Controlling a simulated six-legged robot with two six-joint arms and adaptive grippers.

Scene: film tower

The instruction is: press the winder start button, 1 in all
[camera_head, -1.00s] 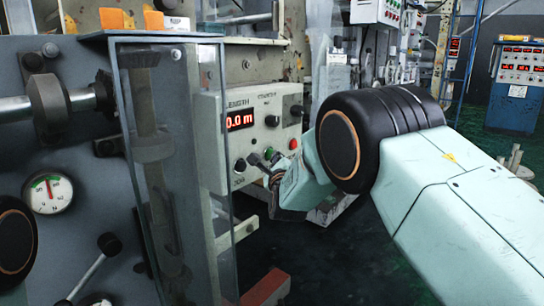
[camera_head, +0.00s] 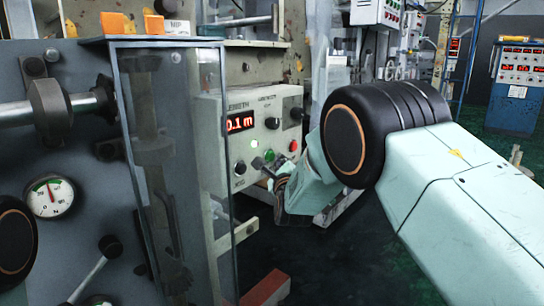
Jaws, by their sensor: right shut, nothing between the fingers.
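The winder control panel (camera_head: 262,105) is a pale box with a red display (camera_head: 240,121) reading 0.1 m. A green button (camera_head: 269,155) on its lower part looks lit, with a red button (camera_head: 293,146) to its right. A black knob (camera_head: 240,168) sits to its left. My right gripper (camera_head: 261,165) is shut and empty, its tips just below and left of the green button. I cannot tell whether they touch the panel. My left gripper is not in view.
A clear guard (camera_head: 175,180) stands left of the panel, before a machine with a round gauge (camera_head: 50,196) and a lever (camera_head: 95,268). A red block (camera_head: 265,288) lies low in front. A blue cabinet (camera_head: 517,85) stands far right. The dark floor between is mostly open.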

